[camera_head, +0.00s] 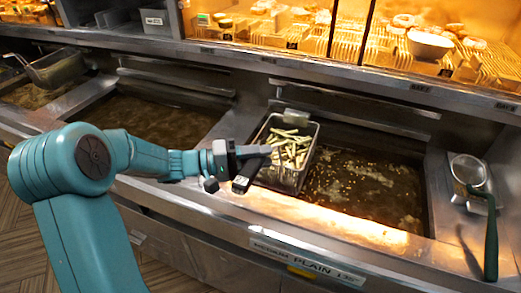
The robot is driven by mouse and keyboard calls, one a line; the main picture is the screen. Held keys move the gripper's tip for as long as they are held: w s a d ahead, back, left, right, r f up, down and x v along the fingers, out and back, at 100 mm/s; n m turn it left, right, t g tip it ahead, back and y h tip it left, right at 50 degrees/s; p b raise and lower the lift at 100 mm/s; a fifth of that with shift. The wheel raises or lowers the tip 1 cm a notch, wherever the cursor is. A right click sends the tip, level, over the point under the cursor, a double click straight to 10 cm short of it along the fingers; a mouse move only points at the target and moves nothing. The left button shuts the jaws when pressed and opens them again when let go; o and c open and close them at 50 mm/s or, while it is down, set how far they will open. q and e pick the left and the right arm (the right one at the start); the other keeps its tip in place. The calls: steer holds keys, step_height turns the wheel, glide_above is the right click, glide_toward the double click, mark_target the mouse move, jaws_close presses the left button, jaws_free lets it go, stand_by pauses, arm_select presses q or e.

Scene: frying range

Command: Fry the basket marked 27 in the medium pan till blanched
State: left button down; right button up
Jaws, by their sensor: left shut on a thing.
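A wire basket (267,133) of pale cut fries (291,145) is at the left side of the right-hand oil pan (398,214). Its dark handle (244,180) points toward the front edge and has a small pale mark that I cannot read clearly. My left gripper (256,153) is shut on the basket's handle. The pan's front label shows "MEDIUM" and "PLAIN". Its oil is brown with pale bubbles right of the basket. I cannot tell how deep the basket sits in the oil. My right gripper is not in view.
Another oil pan (160,118) lies to the left, and a basket (57,68) hangs over a further pan at far left. A round skimmer (468,171) with a green handle rests on the right ledge. Lit food racks (420,60) stand behind.

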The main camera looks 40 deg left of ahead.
arm_select(q)
steer(key=f+b, duration=0.2)
steer(key=f, duration=0.4)
steer(key=f+b, duration=0.3)
steer(key=f, duration=0.3)
steer(key=shift+d+f, duration=0.2)
steer(key=shift+f, duration=0.15)
stand_by(5.2)
